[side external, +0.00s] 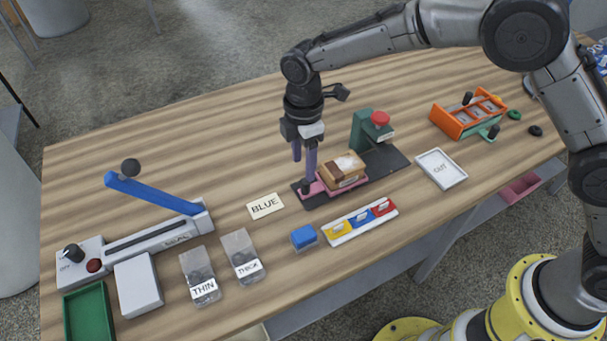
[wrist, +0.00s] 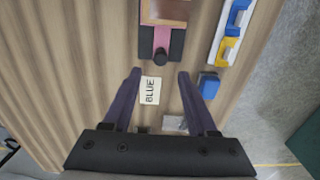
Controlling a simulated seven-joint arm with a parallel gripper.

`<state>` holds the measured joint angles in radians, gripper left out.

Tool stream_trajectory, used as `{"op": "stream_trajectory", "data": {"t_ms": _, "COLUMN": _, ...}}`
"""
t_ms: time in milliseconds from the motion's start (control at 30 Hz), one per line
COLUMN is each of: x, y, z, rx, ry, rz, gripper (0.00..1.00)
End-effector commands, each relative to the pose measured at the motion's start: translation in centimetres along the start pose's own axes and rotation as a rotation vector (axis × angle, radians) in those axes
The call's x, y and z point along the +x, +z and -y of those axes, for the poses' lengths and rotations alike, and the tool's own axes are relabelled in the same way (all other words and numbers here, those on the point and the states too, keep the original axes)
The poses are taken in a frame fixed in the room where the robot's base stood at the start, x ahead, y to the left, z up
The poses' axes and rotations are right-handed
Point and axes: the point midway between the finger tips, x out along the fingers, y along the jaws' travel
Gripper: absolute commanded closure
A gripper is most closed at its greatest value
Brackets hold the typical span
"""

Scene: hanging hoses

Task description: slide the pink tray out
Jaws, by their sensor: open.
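The pink tray (side external: 318,189) lies on a dark base plate (side external: 398,161), with a brown and white block (side external: 343,169) on it. A dark round knob (wrist: 160,57) is at the tray's near end in the wrist view, where the pink tray (wrist: 161,36) also shows. My gripper (side external: 304,166) points down at the knob end of the tray. In the wrist view its open, empty fingers (wrist: 160,74) are spread to either side of the knob's line, with the knob just past the tips. The finger in front partly hides the knob end in the side view.
A green press with a red button (side external: 379,118) stands on the plate behind the block. A BLUE card (side external: 265,206) lies left of the tray. A blue box (side external: 304,237) and a coloured switch strip (side external: 360,222) lie in front. An OUT tray (side external: 441,169) is right.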

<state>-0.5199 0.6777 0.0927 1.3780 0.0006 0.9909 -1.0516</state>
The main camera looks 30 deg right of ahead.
Motion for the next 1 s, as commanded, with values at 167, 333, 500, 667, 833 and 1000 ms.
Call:
{"op": "stream_trajectory", "data": {"t_ms": 167, "x": -3.8, "y": -0.1, "z": 0.0, "rx": 0.000, "ry": 0.004, "rz": -0.002, "gripper": 0.42}}
{"op": "stream_trajectory", "data": {"t_ms": 333, "x": -5.9, "y": -0.1, "z": 0.0, "rx": 0.000, "ry": 0.001, "rz": -0.001, "gripper": 0.42}}
{"op": "stream_trajectory", "data": {"t_ms": 500, "x": -6.8, "y": -0.1, "z": 0.0, "rx": 0.000, "ry": 0.000, "rz": -0.001, "gripper": 0.42}}
{"op": "stream_trajectory", "data": {"t_ms": 667, "x": -6.9, "y": -0.1, "z": 0.0, "rx": 0.000, "ry": 0.000, "rz": -0.001, "gripper": 0.42}}
{"op": "stream_trajectory", "data": {"t_ms": 833, "x": -6.9, "y": -0.1, "z": 0.0, "rx": 0.000, "ry": 0.000, "rz": -0.001, "gripper": 0.42}}
{"op": "stream_trajectory", "data": {"t_ms": 1000, "x": -6.9, "y": 0.2, "z": -0.1, "rx": 0.006, "ry": 0.001, "rz": -0.001, "gripper": 0.42}}
